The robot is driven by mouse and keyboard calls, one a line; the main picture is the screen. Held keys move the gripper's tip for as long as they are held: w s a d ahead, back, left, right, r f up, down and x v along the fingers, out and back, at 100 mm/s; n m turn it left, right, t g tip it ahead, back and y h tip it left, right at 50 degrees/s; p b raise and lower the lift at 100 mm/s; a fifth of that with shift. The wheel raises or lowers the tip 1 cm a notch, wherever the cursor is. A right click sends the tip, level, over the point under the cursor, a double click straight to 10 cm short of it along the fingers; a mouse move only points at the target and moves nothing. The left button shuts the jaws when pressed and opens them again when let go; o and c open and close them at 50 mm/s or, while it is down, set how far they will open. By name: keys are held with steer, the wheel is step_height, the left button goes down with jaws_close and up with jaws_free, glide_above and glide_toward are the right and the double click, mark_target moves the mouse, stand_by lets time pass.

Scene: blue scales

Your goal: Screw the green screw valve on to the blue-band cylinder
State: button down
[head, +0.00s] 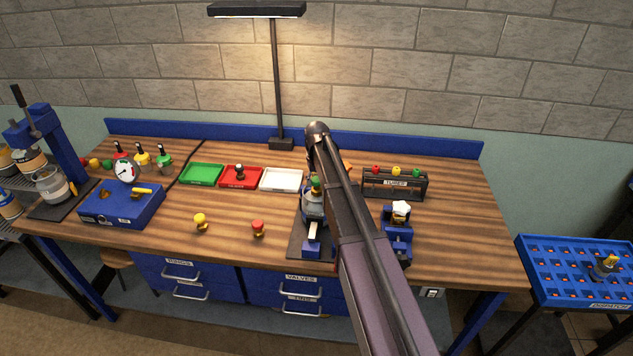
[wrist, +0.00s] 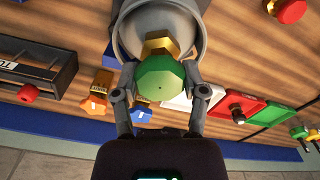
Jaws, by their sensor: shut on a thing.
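The green screw valve (wrist: 165,82) has a faceted green head and a brass lower part. In the wrist view it sits between the two fingers of my gripper (wrist: 160,92), which is shut on it. A grey cylinder (wrist: 126,38) lies directly beyond the valve, and the brass part lines up with its top; I cannot tell whether the threads are engaged. In the head view the green valve (head: 316,184) shows just above the grey cylinder (head: 312,206), which stands upright in a blue holder (head: 311,246). My arm hides part of this, and no blue band shows clearly.
Green (head: 202,174), red (head: 241,185) and white (head: 282,179) trays lie behind. A yellow valve (head: 200,221) and a red valve (head: 258,228) stand in front left. A tube rack (head: 394,185) and a blue fixture (head: 397,238) are right.

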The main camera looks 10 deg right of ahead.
mark_target(317, 179)
steer(key=shift+f, duration=0.15)
steer(key=shift+c, duration=0.2)
jaws_free()
steer(key=shift+r, duration=0.2)
step_height(317, 179, up, 8)
steer(key=p, duration=0.8)
steer(key=shift+r+p, duration=0.15)
steer(key=shift+p, duration=0.15)
steer(key=shift+s, duration=0.1)
stand_by(0.9)
steer(key=shift+m, duration=0.4)
steer(key=s+f+b, duration=0.4)
steer(key=s, duration=0.5)
steer(key=s+f+b, duration=0.5)
steer(key=s, duration=0.5)
steer(key=s+a+f+b, duration=0.1)
steer(key=s+f+b, duration=0.3)
steer(key=s, duration=0.6)
steer(key=shift+f+b, duration=0.3)
steer(key=shift+b, duration=0.05)
